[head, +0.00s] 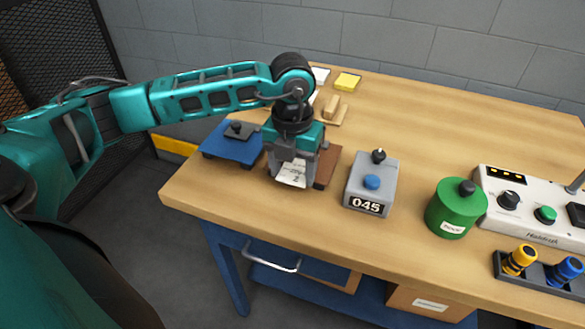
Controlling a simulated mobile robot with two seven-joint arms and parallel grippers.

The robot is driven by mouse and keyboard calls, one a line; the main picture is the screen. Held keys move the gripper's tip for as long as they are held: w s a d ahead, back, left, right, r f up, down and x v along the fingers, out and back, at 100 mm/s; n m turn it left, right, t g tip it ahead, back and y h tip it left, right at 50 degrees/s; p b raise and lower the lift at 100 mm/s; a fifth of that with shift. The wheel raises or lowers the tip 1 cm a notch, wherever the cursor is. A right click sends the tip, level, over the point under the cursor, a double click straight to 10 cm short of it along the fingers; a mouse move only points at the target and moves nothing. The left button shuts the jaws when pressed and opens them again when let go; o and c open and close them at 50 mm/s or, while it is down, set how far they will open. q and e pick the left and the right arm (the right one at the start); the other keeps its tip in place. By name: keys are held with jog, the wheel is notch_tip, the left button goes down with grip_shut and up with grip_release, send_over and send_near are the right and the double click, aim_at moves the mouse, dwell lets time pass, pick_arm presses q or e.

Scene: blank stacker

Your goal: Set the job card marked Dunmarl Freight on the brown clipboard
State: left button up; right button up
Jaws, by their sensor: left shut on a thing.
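My left gripper (291,178) points down over the left part of the bench. It is shut on a white job card (293,172), which shows between and below its fingers. The card's print is too small to read. The brown clipboard (327,166) lies right behind and to the right of the gripper, partly hidden by it. I cannot tell whether the card touches the clipboard. My right gripper is not in view.
A grey box marked 045 (372,182), a green canister (456,210) and a white control panel (535,205) stand to the right. A wooden block (331,108) and yellow pad (347,81) lie behind.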

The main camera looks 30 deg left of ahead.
aim_at(293, 176)
pick_arm(q)
jog(key=shift+s+d+f, duration=0.1)
jog(key=shift+s+f, duration=0.15)
jog(key=shift+f, duration=0.55)
jog(key=o, duration=1)
jog(key=shift+d, duration=0.1)
jog(key=shift+r, duration=0.25)
jog(key=r, duration=0.2)
jog(key=r+p, duration=0.1)
jog(key=shift+w+a+r, duration=0.15)
jog(key=shift+w+a, duration=0.2)
jog(key=shift+a, duration=0.05)
jog(key=r, duration=0.9)
jog(key=shift+d+r, duration=0.2)
jog(key=shift+r, duration=0.2)
